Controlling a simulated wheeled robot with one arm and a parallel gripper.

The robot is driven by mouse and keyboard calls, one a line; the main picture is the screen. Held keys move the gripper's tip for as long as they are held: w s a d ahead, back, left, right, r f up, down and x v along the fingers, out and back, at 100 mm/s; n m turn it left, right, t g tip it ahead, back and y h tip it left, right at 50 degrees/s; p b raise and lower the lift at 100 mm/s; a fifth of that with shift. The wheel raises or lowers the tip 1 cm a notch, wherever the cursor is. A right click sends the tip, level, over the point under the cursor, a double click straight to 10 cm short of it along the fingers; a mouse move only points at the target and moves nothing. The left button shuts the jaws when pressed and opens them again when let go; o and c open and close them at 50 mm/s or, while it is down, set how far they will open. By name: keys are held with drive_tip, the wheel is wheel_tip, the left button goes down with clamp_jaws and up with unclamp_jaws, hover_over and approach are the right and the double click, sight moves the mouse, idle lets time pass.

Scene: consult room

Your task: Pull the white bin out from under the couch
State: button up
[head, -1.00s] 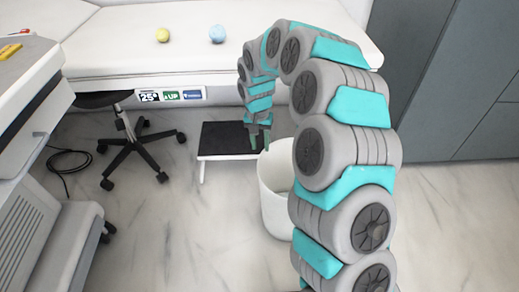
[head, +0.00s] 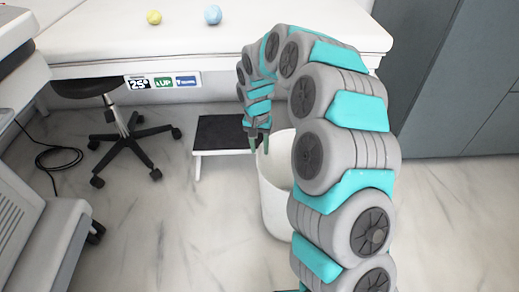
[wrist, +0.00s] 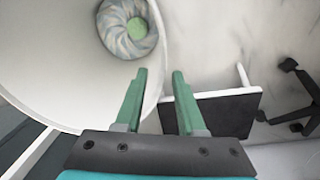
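The white bin (head: 274,197) stands upright on the floor, right of the low black-topped step and in front of the couch (head: 225,38). Its right side is hidden behind my arm. My gripper (head: 260,150) points down at the bin's left rim. In the wrist view, my gripper (wrist: 159,72) is open, with a clear gap between its green fingers. The bin's wall (wrist: 157,97) passes through that gap, one finger over the inside and one outside. I cannot tell whether either finger touches it. A grey-blue ring with a green centre (wrist: 137,28) shows inside the bin.
The low step (head: 221,132) stands close left of the bin. A wheeled stool (head: 124,137) and a cable (head: 55,157) are farther left. A yellow ball (head: 153,17) and a blue ball (head: 213,14) lie on the couch. The floor in front is clear.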

sight(261, 163)
drive_tip(key=shift+d+f, duration=0.2)
drive_tip(key=shift+f, duration=3.7)
clamp_jaws()
drive_tip(key=shift+s, duration=0.1)
